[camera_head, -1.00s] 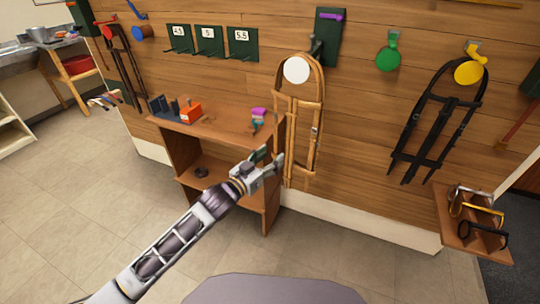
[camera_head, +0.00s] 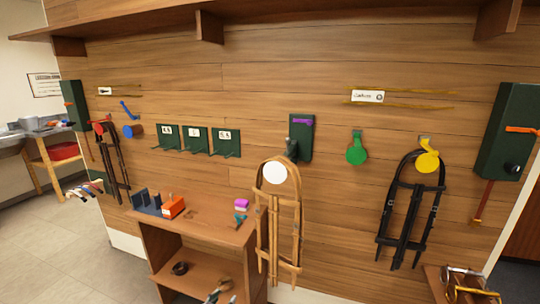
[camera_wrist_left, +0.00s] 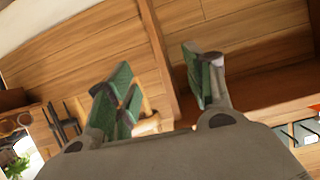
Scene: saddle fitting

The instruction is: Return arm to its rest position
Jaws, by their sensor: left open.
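My left gripper (camera_head: 219,291) shows only as its tip at the bottom edge of the head view, in front of the small wooden bench's lower part. In the left wrist view its two green-padded fingers (camera_wrist_left: 157,78) stand well apart with nothing held between them. Behind the fingers are wooden boards and part of a tan strap. The rest of the left arm is out of the head view. My right gripper is not in view.
The wooden bench (camera_head: 213,233) holds an orange box (camera_head: 173,207) and a purple item (camera_head: 241,204). A tan bridle (camera_head: 279,225) hangs beside it. A black bridle (camera_head: 407,212) and green size-numbered brackets (camera_head: 195,140) hang on the wall. Open floor lies at left.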

